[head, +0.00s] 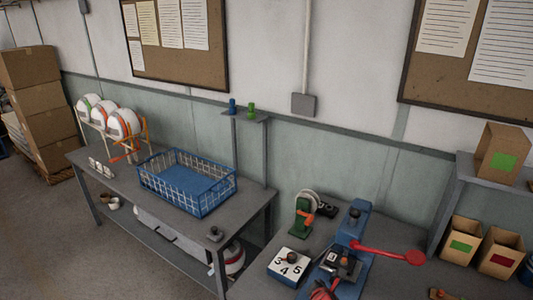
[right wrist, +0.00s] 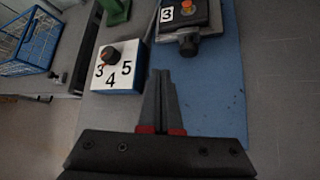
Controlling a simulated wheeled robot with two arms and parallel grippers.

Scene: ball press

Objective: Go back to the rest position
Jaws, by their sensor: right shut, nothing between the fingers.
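My right gripper (right wrist: 161,78) is shut and empty in the right wrist view, its dark fingers together with red parts at their bases. It is over the blue base plate (right wrist: 212,105) of the press, to the right of the white dial box (right wrist: 118,78) marked 3, 4, 5. In the head view the blue press (head: 350,222) with its red lever (head: 385,252) stands on the right table. A red and dark shape at the bottom edge there looks like part of my right gripper. My left gripper is not in view.
The dial box (head: 290,266) and a green device (head: 303,217) stand left of the press. A blue basket (head: 190,207) and a rack of white balls (head: 122,123) are on the left table. Cardboard bins (head: 463,239) stand at the right.

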